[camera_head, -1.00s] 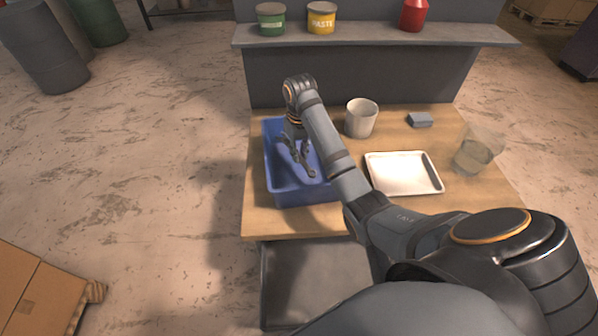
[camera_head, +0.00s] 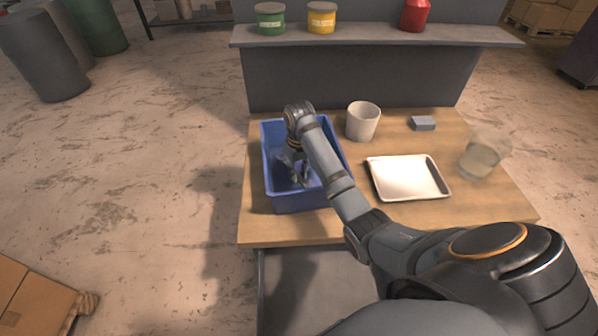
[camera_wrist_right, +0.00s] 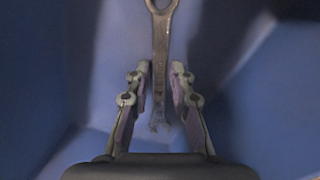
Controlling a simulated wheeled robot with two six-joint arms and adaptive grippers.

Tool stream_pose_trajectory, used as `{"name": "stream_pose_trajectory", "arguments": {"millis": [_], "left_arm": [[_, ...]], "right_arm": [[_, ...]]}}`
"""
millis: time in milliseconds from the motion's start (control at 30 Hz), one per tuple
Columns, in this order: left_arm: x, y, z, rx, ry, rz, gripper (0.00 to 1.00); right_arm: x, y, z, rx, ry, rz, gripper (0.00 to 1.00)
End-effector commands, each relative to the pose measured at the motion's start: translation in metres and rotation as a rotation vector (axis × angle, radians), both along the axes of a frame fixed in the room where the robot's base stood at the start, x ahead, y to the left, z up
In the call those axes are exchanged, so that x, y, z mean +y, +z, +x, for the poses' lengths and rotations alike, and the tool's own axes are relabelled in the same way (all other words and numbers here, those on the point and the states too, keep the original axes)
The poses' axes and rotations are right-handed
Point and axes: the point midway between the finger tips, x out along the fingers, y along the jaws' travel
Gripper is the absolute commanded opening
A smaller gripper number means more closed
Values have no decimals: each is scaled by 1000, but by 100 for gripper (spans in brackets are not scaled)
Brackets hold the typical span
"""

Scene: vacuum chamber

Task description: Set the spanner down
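The spanner (camera_wrist_right: 161,45) shows in the right wrist view as a worn grey-brown metal bar with a ring end at the top. Its lower end lies between the two fingers of my right gripper (camera_wrist_right: 160,76). The fingers are apart, with a narrow gap on each side of the spanner. In the head view my right gripper (camera_head: 297,180) points down inside the blue bin (camera_head: 292,203), below its rim. The spanner cannot be made out clearly there. Whether it touches the bin floor cannot be told. My left gripper is not in view.
On the wooden table (camera_head: 370,225), a white cup (camera_head: 362,122), a metal tray (camera_head: 408,178), a grey block (camera_head: 423,123) and a clear beaker (camera_head: 481,158) stand right of the bin. A shelf (camera_head: 375,36) with several containers runs behind.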

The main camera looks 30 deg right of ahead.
Motion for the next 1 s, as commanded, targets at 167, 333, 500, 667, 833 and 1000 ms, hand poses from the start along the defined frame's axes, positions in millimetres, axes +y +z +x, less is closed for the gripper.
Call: {"name": "stream_pose_trajectory", "arguments": {"millis": [167, 333, 500, 667, 833, 1000], "left_arm": [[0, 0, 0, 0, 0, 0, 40], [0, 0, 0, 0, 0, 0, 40], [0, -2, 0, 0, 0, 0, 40], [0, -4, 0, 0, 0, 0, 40], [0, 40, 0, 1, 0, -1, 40], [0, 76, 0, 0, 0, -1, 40]], "right_arm": [[0, 0, 0, 0, 0, 0, 38], [0, 0, 0, 0, 0, 0, 38], [0, 7, 1, -3, 0, 0, 38], [0, 30, 1, -5, 0, -1, 38], [0, 77, -1, 0, 0, 0, 38], [0, 112, -1, 0, 0, 0, 38]]}}
